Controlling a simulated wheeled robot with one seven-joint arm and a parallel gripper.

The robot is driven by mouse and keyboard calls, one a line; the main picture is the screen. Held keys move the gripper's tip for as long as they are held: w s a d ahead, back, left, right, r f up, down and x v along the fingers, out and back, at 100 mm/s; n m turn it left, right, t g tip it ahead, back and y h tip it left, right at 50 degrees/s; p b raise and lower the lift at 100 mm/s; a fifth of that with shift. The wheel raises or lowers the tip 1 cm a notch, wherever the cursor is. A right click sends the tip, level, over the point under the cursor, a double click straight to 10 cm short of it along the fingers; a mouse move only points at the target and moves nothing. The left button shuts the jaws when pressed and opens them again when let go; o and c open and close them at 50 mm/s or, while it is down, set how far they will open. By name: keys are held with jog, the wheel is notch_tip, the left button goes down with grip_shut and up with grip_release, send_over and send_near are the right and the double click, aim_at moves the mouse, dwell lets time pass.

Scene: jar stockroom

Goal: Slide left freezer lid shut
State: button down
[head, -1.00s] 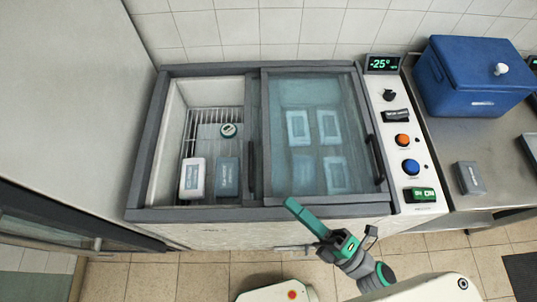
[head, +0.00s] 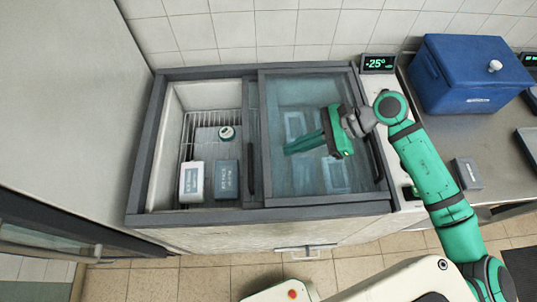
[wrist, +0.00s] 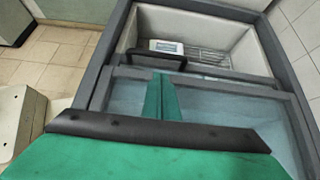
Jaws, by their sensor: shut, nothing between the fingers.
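The chest freezer (head: 300,212) has its left half open, showing a white interior with a wire rack. The left lid (head: 252,150) is slid to the right under or beside the right glass lid (head: 300,95), with its dark handle (head: 251,170) at the opening's right edge. In the wrist view the handle (wrist: 155,57) lies just beyond my fingers. My gripper (head: 288,150) is shut and empty, above the right glass lid, pointing left toward the handle and apart from it. It also shows in the wrist view (wrist: 160,95).
Inside the opening are a white box (head: 191,180), a grey box (head: 226,179) and a round-topped jar (head: 226,132). A blue cooler (head: 470,75) and a dark box (head: 467,173) stand on the steel counter at right. A wall borders the freezer's left.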

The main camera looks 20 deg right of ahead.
aim_at(265, 164)
jog(key=x, duration=1)
jog(key=shift+r, duration=0.1)
